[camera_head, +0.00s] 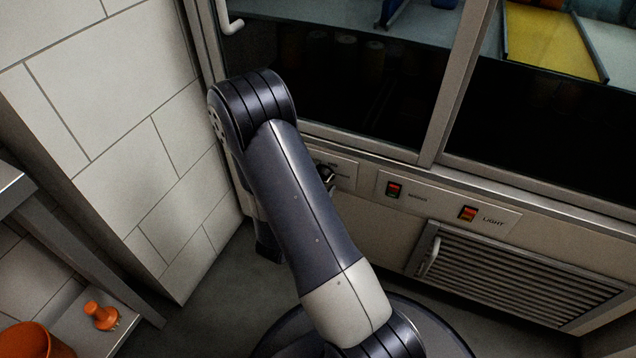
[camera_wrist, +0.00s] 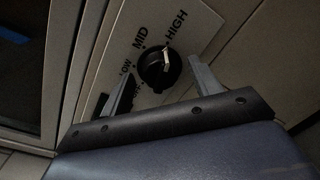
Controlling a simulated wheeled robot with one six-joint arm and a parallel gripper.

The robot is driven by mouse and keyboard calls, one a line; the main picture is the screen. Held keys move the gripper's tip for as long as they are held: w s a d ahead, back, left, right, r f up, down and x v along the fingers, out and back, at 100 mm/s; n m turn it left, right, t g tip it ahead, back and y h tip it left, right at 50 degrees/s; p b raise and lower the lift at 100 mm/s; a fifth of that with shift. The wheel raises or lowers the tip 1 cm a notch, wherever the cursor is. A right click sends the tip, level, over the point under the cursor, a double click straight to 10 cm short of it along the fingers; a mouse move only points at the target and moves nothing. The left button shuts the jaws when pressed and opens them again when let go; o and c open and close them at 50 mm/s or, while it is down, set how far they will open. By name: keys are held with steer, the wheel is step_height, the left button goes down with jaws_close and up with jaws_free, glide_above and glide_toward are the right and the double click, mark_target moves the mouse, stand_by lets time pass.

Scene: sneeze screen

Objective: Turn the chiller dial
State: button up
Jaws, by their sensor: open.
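The chiller dial (camera_wrist: 157,70) is a round black knob on a pale plate in the wrist view, with a white pointer mark at its upper right, towards the word HIGH. The words MID, LOW and a partly covered one curve round its left side. My gripper (camera_wrist: 160,67) is open, with one finger at the dial's lower left and one at its right. The tips are close to the knob; I cannot tell whether they touch it. In the head view the dial (camera_head: 326,177) shows beside my arm, which hides the gripper.
Two red rocker switches (camera_head: 394,189) (camera_head: 468,213) sit on a plate right of the dial, one labelled LIGHT. A louvred grille (camera_head: 520,275) is below them. A tiled wall (camera_head: 120,130) stands close on the left. A shelf at lower left holds an orange object (camera_head: 101,315).

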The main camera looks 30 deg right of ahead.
steer(key=shift+a, duration=0.1)
steer(key=p+v, duration=0.2)
steer(key=v, duration=0.8)
steer(key=shift+s+a+p, duration=0.25)
steer(key=shift+s+p, duration=0.05)
steer(key=shift+p, duration=0.05)
steer(key=b+x, duration=0.2)
steer(key=x, duration=0.9)
steer(key=shift+b, duration=0.35)
steer(key=shift+a, duration=0.1)
